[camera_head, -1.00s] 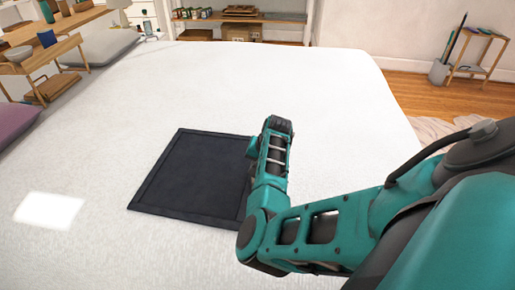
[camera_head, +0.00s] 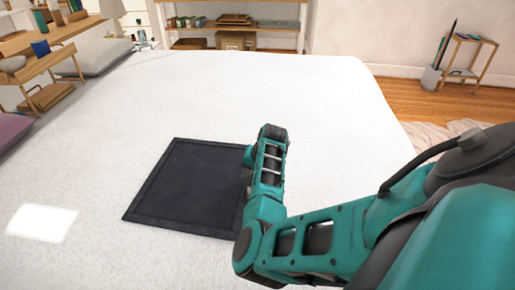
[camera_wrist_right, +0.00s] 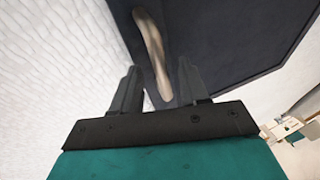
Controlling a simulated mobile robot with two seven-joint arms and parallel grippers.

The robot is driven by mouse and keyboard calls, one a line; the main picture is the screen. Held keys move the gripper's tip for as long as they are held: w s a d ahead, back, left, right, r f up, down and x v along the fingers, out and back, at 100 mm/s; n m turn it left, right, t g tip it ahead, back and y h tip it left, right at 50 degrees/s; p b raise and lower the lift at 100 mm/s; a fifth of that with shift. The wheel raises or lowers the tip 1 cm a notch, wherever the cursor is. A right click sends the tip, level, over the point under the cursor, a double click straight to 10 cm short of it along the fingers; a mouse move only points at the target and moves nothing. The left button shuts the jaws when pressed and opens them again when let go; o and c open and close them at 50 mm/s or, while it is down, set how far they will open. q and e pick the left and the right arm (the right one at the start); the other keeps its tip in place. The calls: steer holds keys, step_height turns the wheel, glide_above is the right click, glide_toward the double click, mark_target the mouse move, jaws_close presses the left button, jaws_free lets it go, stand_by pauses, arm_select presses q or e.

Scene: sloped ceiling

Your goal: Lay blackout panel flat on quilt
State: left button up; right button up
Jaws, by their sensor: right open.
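The blackout panel (camera_head: 190,187) is a dark square with a raised border. It lies flat on the white quilt (camera_head: 330,130) in the head view, with its right edge partly behind my right arm. In the right wrist view the dark panel (camera_wrist_right: 235,40) fills the upper right, and a curved metal handle (camera_wrist_right: 151,42) stands on it. My right gripper (camera_wrist_right: 158,68) is open, with its two fingers on either side of the handle. Contact cannot be made out. In the head view this gripper is hidden by its own arm. My left gripper is not in view.
The quilt is clear around the panel, with a bright light patch (camera_head: 42,222) at left. Pillows (camera_head: 103,55) and a wooden shelf (camera_head: 45,62) with small items are at far left. A low shelf (camera_head: 235,27) stands beyond the bed, and a small side stand (camera_head: 470,60) at far right.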

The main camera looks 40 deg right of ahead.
steer(key=p+v, duration=0.2)
steer(key=v, duration=1)
steer(key=shift+r, duration=0.2)
